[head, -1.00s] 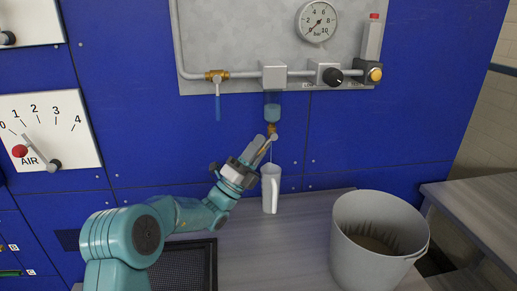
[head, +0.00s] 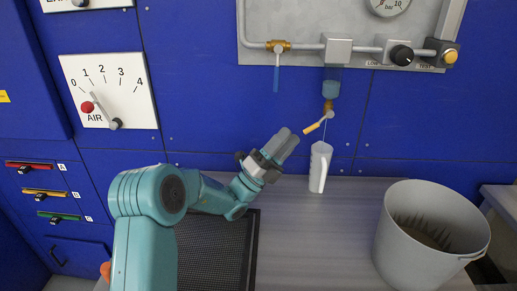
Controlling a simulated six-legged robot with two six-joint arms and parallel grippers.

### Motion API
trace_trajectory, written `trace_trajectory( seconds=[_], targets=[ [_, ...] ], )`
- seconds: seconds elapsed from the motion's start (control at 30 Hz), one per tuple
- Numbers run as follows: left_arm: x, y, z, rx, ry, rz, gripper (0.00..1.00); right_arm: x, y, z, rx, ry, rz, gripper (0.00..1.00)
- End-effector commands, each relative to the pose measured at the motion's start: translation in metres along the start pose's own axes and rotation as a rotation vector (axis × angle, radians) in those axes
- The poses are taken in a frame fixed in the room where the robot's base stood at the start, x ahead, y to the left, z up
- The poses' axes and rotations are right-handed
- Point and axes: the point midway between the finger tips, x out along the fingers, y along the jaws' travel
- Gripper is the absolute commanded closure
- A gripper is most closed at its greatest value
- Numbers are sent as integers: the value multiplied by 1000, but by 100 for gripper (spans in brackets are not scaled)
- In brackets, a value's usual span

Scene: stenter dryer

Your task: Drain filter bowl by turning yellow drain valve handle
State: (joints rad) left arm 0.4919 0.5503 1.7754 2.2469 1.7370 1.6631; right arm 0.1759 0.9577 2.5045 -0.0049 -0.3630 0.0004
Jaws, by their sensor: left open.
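The filter bowl (head: 332,88) hangs under its grey block on the panel and looks bluish. Below it is a brass drain fitting (head: 328,106) with the yellow drain valve handle (head: 313,127), which slants down to the left. A thin pale line runs from the drain down toward a white jug (head: 320,168) standing on the bench below. My left gripper (head: 288,141) is open and empty, to the left of the yellow handle and a little lower, apart from it. My right gripper is not in view.
A grey bucket (head: 390,240) stands on the bench (head: 320,225) at the right. A black mesh mat (head: 215,255) lies under my left arm. A blue-handled valve (head: 277,75) hangs on the pipe. An AIR dial (head: 110,92) is at left.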

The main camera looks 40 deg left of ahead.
Motion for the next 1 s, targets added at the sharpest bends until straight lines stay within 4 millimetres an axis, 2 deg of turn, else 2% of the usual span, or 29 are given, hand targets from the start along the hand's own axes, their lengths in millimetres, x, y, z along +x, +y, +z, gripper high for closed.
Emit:
trace_trajectory(
  seconds=[0.1, 0.3, 0.5, 0.73, 0.77, 0.8, 0.87, 1.0],
  targets=[
    [-23, -22, 8, 2, -3, 2, 59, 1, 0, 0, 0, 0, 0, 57],
    [-48, -46, 14, 1, -1, 1, 59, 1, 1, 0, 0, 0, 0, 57],
    [-57, -55, 16, -1, 1, 1, 59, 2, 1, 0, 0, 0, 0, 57],
    [-57, -56, 16, -2, 1, 0, 59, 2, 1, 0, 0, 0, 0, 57],
    [-57, -56, 16, -2, 1, 0, 66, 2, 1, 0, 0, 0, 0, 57],
    [-57, -56, 16, 1, 1, 0, 79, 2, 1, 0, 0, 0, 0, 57],
    [-57, -56, 16, 15, 1, 1, 98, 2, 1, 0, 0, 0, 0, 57],
    [-57, -50, 16, 95, 1, 28, 100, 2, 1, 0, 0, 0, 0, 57]
  ],
)
